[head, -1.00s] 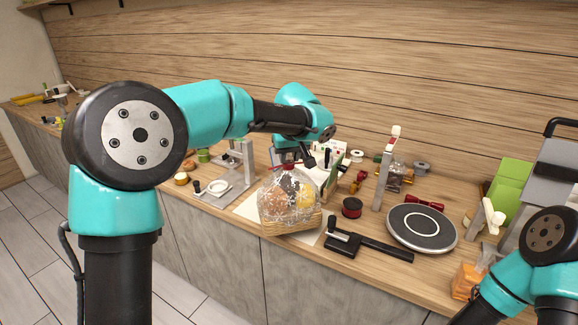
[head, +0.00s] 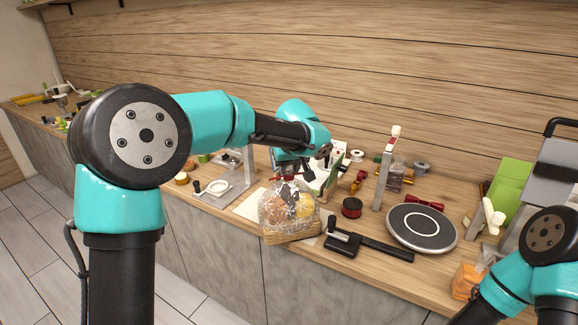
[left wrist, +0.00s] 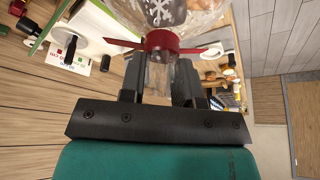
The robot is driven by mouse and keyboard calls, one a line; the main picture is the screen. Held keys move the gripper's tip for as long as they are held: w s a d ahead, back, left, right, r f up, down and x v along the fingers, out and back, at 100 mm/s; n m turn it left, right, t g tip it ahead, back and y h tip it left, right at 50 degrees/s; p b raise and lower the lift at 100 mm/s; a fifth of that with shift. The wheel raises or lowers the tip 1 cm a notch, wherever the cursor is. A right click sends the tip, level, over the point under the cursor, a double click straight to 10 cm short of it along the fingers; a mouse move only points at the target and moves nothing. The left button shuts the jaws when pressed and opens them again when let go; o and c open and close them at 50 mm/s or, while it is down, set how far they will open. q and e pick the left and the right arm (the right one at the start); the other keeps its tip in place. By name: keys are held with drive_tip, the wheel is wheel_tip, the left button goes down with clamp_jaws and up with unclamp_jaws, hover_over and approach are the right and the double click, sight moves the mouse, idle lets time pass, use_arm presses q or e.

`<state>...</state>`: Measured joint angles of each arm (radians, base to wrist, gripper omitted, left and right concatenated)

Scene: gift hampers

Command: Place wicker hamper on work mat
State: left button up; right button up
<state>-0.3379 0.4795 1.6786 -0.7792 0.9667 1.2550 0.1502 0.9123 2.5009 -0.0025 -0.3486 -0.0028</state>
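The wicker hamper (head: 291,234) is a low woven basket in clear film printed with white snowflakes, with a red bow at the neck. It stands over the pale work mat (head: 247,207) near the counter's front edge and hides much of it. I cannot tell whether its base touches the mat. My left gripper (head: 292,172) is above the hamper, pointing down. In the left wrist view its two fingers (left wrist: 160,75) are closed about the gathered film neck beside the red bow (left wrist: 162,42). My right gripper is out of view; only its arm shows.
A black-handled tool (head: 370,245) lies close to the hamper's right, with a red ribbon spool (head: 352,207) behind it. A round dark turntable (head: 422,227) is further right. A white stand (head: 228,185) is on the left.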

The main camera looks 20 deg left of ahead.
use_arm(q)
drive_tip(key=o, duration=0.5)
drive_tip(key=shift+c, duration=0.2)
drive_tip(key=shift+r, duration=0.2)
drive_tip(key=v, duration=1.2)
